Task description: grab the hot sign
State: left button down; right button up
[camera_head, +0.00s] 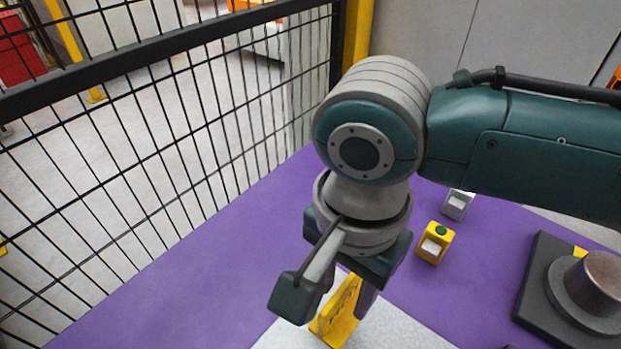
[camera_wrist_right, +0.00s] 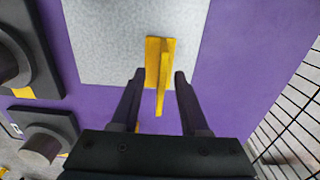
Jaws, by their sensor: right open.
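The hot sign is most likely the yellow upright piece (camera_head: 340,312) on the grey-white plate (camera_head: 395,332) in the head view; its lettering cannot be read. My right gripper (camera_head: 349,298) is above it, and the hand hides part of it. In the right wrist view the yellow sign (camera_wrist_right: 160,72) is seen from above as a flat base with a thin upright panel. The open fingers of my right gripper (camera_wrist_right: 158,75) are on either side of the panel, with gaps to both. My left gripper is not in view.
A yellow box with a green button (camera_head: 435,243) and a small white-grey box (camera_head: 457,205) stand on the purple surface (camera_head: 190,270). A dark block with a metal cylinder (camera_head: 600,283) is at the right. A black mesh fence (camera_head: 150,120) runs along the left.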

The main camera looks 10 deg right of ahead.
aim_at(342, 300)
notch_tip(342, 300, down, 3)
jog(key=shift+f+b, duration=0.1)
jog(key=shift+b, duration=0.3)
jog(key=shift+w, duration=0.1)
grip_shut()
